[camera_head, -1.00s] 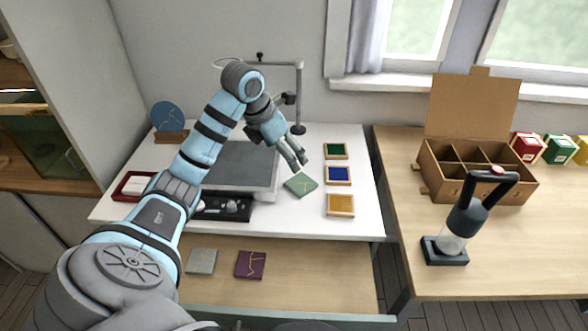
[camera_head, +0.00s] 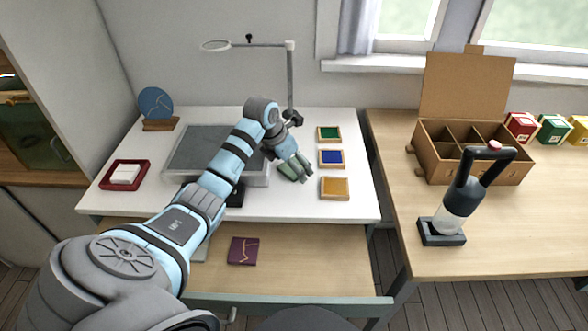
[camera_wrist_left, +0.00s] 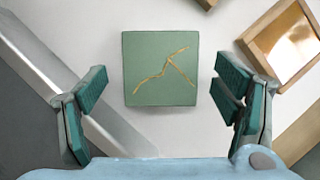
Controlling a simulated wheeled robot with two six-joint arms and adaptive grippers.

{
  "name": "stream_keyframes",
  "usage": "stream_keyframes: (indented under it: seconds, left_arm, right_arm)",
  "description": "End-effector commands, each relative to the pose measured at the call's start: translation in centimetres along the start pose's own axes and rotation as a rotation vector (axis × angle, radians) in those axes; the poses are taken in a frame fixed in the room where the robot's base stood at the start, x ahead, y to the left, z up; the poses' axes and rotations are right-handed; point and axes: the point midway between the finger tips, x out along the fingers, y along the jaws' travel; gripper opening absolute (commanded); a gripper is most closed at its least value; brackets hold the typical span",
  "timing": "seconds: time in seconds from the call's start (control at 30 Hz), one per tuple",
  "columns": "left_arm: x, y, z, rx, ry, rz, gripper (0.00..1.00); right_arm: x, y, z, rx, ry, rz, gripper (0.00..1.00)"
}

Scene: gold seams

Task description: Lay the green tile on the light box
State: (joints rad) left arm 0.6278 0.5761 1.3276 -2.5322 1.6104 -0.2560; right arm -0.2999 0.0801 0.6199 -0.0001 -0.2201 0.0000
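The green tile (camera_wrist_left: 160,68) is square with branching gold seams. It lies flat on the white tabletop in the left wrist view, between and ahead of my left gripper's spread fingers (camera_wrist_left: 160,98), with clear gaps on both sides. In the head view my left gripper (camera_head: 296,176) is over the tile's place and hides it. The gripper is open and empty. The light box (camera_head: 186,150), with a grey top and pale frame, stands just left of it, partly covered by my arm. Its edge also shows in the left wrist view (camera_wrist_left: 60,75). My right gripper is not in view.
Green (camera_head: 329,134), blue (camera_head: 331,159) and gold (camera_head: 334,188) framed pads line the table's right side. A lamp stand (camera_head: 291,75) rises behind. An open drawer holds a purple tile (camera_head: 243,251). A red tray (camera_head: 108,181) is left; a divided cardboard box (camera_head: 437,163) is right.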

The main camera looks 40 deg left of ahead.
Motion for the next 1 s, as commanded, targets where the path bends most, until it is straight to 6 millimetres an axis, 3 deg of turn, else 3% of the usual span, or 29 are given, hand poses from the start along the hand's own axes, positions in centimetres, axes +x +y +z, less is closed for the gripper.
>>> stream_keyframes:
  seconds: [0.03,0.3,0.37,0.57,0.73,0.87,1.0]
  left_arm:
    - [0.0,0.0,0.0,0.000,0.000,0.000,0.72]
    - [0.0,0.0,0.0,0.000,0.000,0.000,0.29]
    - [-0.1,0.0,0.0,0.000,-0.001,0.000,0.22]
    - [-0.2,0.0,0.1,0.000,-0.001,0.000,0.22]
    - [-1.6,0.0,0.8,0.000,-0.003,0.001,0.22]
    - [-4.5,0.1,2.0,0.001,-0.005,0.002,0.22]
    - [-9.3,0.1,4.0,0.000,-0.008,0.002,0.22]
  right_arm:
    - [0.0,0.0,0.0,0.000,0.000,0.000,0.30]
    - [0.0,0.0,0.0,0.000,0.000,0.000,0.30]
    - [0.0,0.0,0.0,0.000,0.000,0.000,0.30]
    - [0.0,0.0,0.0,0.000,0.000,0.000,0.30]
    - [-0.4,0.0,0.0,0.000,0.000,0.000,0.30]
    - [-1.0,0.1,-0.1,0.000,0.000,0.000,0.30]
    - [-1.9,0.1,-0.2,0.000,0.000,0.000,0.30]
